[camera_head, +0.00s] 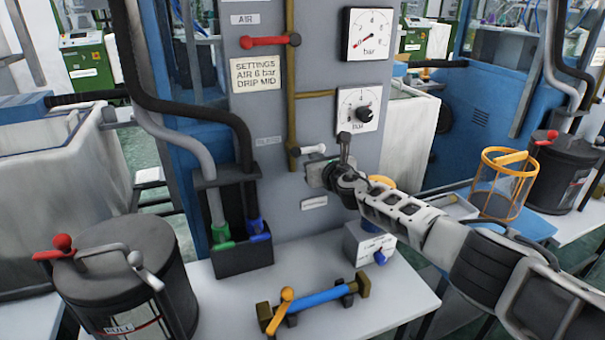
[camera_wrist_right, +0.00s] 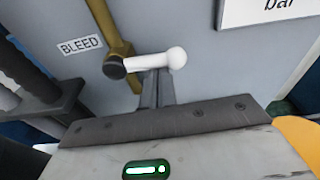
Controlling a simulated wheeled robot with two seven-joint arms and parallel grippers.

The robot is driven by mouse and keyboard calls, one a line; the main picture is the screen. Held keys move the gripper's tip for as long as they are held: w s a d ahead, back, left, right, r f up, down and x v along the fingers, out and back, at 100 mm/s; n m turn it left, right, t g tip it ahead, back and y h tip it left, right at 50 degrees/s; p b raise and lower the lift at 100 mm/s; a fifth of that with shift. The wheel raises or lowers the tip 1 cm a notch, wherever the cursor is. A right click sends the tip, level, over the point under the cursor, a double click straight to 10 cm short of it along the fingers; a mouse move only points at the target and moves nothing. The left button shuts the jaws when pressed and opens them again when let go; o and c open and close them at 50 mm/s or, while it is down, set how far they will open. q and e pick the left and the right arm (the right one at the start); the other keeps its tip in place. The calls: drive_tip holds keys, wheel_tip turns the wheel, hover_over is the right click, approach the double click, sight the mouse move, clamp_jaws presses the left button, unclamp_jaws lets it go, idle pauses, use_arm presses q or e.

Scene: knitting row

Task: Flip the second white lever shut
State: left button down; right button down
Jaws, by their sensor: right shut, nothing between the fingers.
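A white lever (camera_head: 312,149) with a round knob sits at the lower end of a brass pipe on the grey panel, beside the small BLEED label. It points right, across the pipe. In the right wrist view the lever (camera_wrist_right: 152,62) lies nearly level, its dark pivot at left and knob at right. My right gripper (camera_head: 330,172) is just below and right of the lever in the head view. Its shut, empty fingers (camera_wrist_right: 157,88) reach up to the lever's underside in the wrist view; I cannot tell whether they touch. No second white lever shows clearly. My left gripper is out of view.
A red lever (camera_head: 268,41) is higher on the panel (camera_head: 315,75), with two gauges at right. A black holder (camera_head: 242,255) with hoses stands left. A blue bar with an orange lever (camera_head: 283,298) lies on the white table (camera_head: 400,300). A lidded pot (camera_head: 120,280) stands front left.

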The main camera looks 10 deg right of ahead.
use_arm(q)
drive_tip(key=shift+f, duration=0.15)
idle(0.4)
